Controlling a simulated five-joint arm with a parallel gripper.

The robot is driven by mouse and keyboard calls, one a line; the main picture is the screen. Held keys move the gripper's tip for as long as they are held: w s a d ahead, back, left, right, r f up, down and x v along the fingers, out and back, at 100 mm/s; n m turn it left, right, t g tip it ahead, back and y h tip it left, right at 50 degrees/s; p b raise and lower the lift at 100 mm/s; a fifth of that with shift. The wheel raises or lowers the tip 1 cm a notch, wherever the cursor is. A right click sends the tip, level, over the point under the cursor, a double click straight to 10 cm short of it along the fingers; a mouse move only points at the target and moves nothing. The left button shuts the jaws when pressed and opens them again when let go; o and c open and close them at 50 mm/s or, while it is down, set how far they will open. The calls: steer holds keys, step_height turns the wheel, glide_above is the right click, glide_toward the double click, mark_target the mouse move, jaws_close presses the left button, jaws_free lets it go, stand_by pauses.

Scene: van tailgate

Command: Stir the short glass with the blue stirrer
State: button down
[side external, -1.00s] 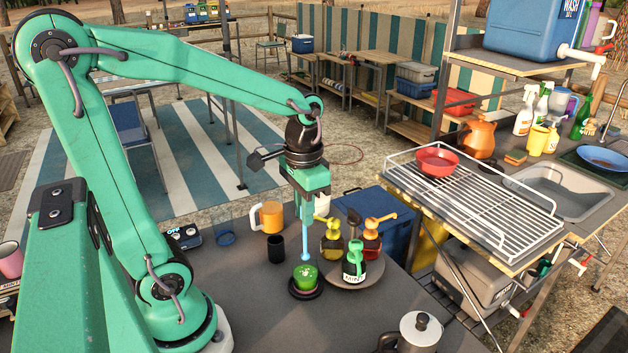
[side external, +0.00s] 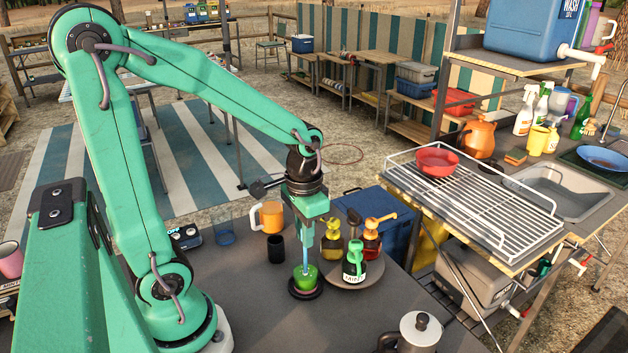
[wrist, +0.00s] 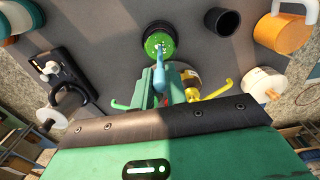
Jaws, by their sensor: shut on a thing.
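The short glass (side external: 306,279) holds green contents and stands on a dark round coaster (side external: 292,293) on the grey table. My gripper (side external: 306,238) is shut on the blue stirrer (side external: 305,258) right above the glass. The stirrer points down, close to upright, and its lower end appears to be inside the glass; the tip is hidden. In the wrist view the stirrer (wrist: 159,70) runs from between the fingers to the green of the glass (wrist: 154,44).
A round tray (side external: 347,283) with several pump bottles, one a green-topped bottle (side external: 354,262), stands close right of the glass. A black cup (side external: 276,248) and an orange mug (side external: 269,217) stand behind left. A metal pot (side external: 420,333) is at front right. The table front is clear.

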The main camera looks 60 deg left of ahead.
steer(key=shift+f, duration=0.95)
steer(key=shift+w, duration=0.15)
